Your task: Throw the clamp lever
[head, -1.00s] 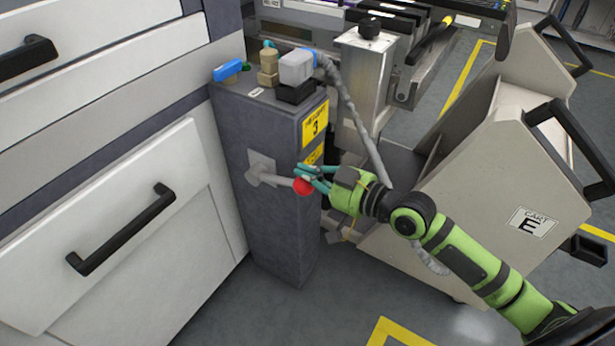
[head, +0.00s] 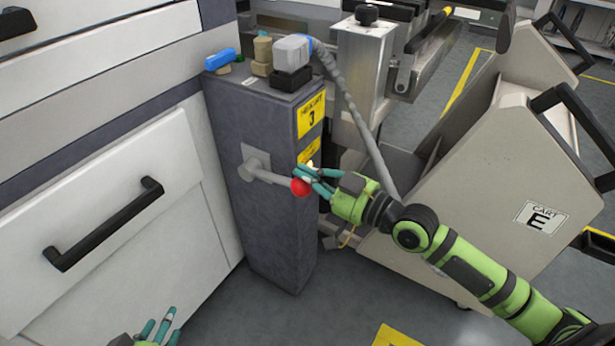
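The clamp lever (head: 275,178) is a grey bar on a plate on the front of a dark grey post (head: 272,240). It points right and slightly down, and ends in a red ball knob (head: 300,187). My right gripper (head: 312,178) is just right of the knob, its teal fingers pointing left at it. The fingers look apart, with a gap between them. The knob hides part of the tips, and I cannot tell whether they touch it. My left gripper (head: 158,328) shows at the bottom left edge, fingers spread and empty, far from the lever.
A white drawer cabinet (head: 110,220) with black handles stands left of the post. Cart E (head: 480,190) stands to the right, beneath my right arm. A grey hose (head: 350,100) runs down from a connector (head: 293,52) on the post top. Floor is clear in front.

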